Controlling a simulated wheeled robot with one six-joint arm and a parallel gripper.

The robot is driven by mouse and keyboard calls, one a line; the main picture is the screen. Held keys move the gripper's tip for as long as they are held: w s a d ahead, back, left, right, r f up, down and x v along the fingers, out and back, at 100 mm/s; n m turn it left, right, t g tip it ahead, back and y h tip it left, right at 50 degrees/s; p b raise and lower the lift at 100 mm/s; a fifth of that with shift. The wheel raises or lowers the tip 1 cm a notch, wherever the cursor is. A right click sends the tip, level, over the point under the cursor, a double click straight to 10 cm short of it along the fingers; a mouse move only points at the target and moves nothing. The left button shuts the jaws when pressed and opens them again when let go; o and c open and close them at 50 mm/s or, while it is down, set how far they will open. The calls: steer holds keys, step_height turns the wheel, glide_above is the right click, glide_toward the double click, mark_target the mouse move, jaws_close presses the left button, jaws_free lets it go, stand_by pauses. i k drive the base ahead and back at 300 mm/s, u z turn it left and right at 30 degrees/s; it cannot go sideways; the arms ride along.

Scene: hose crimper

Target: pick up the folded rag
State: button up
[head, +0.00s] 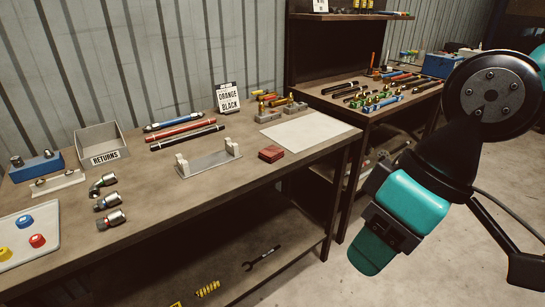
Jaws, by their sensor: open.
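The folded rag (271,153) is a small dark red square bundle. It lies on the brown workbench (140,228), near the front edge, to the right of a grey cradle stand. Nothing covers it in the head view. My gripper (366,262) hangs at the right of the picture, in front of the bench and well apart from the rag. It is open, and I see nothing held in it; its fingertips are only partly visible.
The cradle stand (208,160) is left of the rag, and a white sheet (306,132) lies to its right. Hoses (183,133), a RETURNS bin (102,145) and metal fittings (109,202) stand further left. A second loaded table (345,104) is behind. Bench around the rag's front is clear.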

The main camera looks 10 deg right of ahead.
mark_target(271, 153)
steer(key=k, duration=1.2)
steer(key=u, duration=0.55)
steer(key=i, duration=0.75)
steer(key=u, duration=0.65)
steer(key=i, duration=1.1)
steer(key=z, duration=0.45)
steer(key=i, duration=0.9)
steer(key=z, duration=0.5)
